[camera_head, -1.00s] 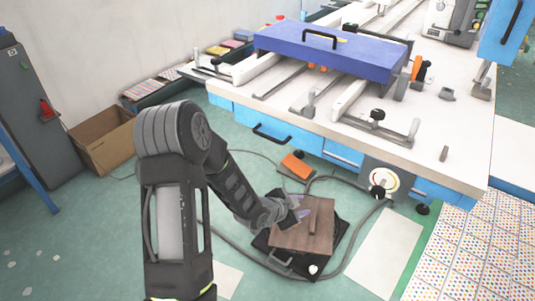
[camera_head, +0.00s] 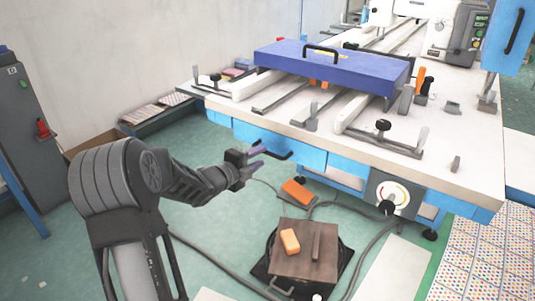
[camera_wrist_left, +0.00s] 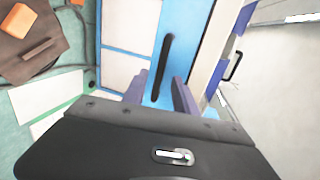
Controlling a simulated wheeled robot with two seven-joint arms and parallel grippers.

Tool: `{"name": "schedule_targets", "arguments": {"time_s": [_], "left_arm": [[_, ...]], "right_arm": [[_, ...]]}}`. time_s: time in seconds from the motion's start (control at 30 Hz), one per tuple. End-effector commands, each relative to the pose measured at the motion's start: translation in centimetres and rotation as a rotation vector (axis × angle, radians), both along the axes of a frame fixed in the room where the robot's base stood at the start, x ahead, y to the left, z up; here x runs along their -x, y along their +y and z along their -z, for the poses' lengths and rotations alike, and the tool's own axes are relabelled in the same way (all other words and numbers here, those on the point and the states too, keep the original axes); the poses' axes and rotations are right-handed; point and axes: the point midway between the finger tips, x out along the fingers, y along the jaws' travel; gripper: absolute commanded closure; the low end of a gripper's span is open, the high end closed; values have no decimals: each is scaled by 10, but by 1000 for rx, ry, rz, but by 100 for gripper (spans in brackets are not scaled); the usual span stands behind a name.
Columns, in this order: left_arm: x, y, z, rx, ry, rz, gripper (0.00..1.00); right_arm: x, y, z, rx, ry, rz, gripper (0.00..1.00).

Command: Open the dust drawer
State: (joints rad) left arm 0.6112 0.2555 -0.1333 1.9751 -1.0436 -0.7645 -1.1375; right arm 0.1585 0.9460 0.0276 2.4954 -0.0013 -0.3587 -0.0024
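The blue drawer (camera_head: 252,136) with a black bar handle (camera_head: 278,153) is in the front of the work table, below the table top. It looks shut. My left gripper (camera_head: 259,158) is beside the handle, with its purple-grey fingers apart and nothing held. In the left wrist view the handle (camera_wrist_left: 163,66) stands upright in the picture, and its lower end lies between the two open fingers (camera_wrist_left: 158,94). I cannot tell whether the fingers touch it. My right gripper is not in view.
The white table top (camera_head: 290,125) overhangs the drawer. A brown box (camera_head: 300,262) with an orange block (camera_head: 290,241) on it stands on the floor below. Another orange block (camera_head: 297,191) and cables lie nearby. A round dial (camera_head: 392,198) is to the right.

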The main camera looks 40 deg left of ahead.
Motion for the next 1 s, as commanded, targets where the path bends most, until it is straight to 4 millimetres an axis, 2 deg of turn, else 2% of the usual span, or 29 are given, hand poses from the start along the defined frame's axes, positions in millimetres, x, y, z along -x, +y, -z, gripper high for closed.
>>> {"name": "schedule_targets", "arguments": {"time_s": [0.1, 0.3, 0.67, 1.0], "left_arm": [[-20, 0, 5, 1, 1, 3, 66], [-46, 0, 10, 0, 1, 2, 66], [-52, 0, 11, 1, 0, 1, 66], [-52, 0, 11, 1, 0, 1, 93]], "right_arm": [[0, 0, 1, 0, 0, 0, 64], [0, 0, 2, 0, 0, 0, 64], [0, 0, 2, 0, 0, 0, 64], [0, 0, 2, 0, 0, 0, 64]]}}
